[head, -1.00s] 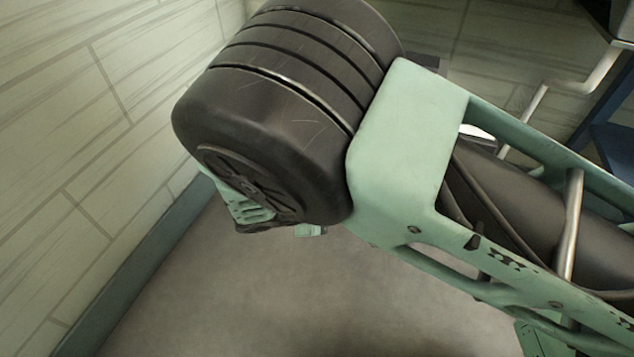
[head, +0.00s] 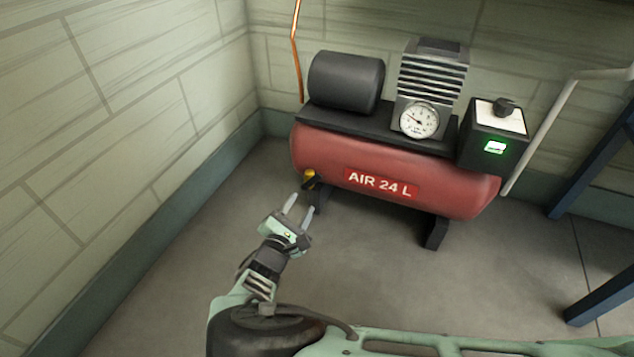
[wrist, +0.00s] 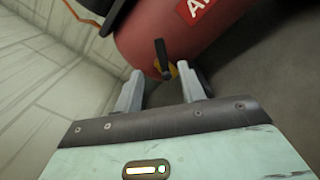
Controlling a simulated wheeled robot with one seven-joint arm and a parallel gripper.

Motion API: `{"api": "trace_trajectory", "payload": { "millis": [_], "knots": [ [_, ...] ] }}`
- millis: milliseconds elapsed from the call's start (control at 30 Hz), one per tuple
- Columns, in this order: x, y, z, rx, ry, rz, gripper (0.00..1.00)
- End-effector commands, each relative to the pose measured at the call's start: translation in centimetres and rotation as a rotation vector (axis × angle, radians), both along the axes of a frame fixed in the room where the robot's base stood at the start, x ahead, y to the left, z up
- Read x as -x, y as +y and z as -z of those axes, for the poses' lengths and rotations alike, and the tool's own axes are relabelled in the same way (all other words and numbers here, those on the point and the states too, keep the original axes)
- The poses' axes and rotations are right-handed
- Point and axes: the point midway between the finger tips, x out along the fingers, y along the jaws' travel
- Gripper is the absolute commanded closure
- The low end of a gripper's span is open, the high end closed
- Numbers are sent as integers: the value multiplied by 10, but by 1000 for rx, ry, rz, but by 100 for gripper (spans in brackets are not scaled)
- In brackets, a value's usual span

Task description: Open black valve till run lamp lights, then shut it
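The black valve lever (head: 308,184) sits on a yellow fitting (head: 309,173) at the lower left end of the red air tank (head: 335,147). In the wrist view the black lever (wrist: 162,57) stands up across the yellow fitting (wrist: 173,70). My gripper (head: 301,203) is open and empty, just short of the valve in the head view. In the wrist view its two fingertips (wrist: 159,78) are spread, with the lever showing between and beyond them. Contact cannot be told. A green lamp (head: 495,147) glows on the black box at the tank's right end.
A pressure gauge (head: 419,120), a dark motor (head: 346,82) and a black switch box with a knob (head: 505,106) sit atop the tank. Block walls (head: 120,100) stand left and behind. A blue frame leg (head: 600,308) is at right. The floor in front is clear.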

Motion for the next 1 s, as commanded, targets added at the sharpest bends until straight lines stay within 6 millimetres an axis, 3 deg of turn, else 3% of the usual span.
{"api": "trace_trajectory", "payload": {
  "millis": [300,500,700,1000],
  "knots": [
    [-63,-24,5,-1,0,4,60],
    [-94,-35,4,-2,0,3,60],
    [-108,-40,1,-1,1,2,60],
    [-110,-40,0,-2,2,1,60]
  ]
}}
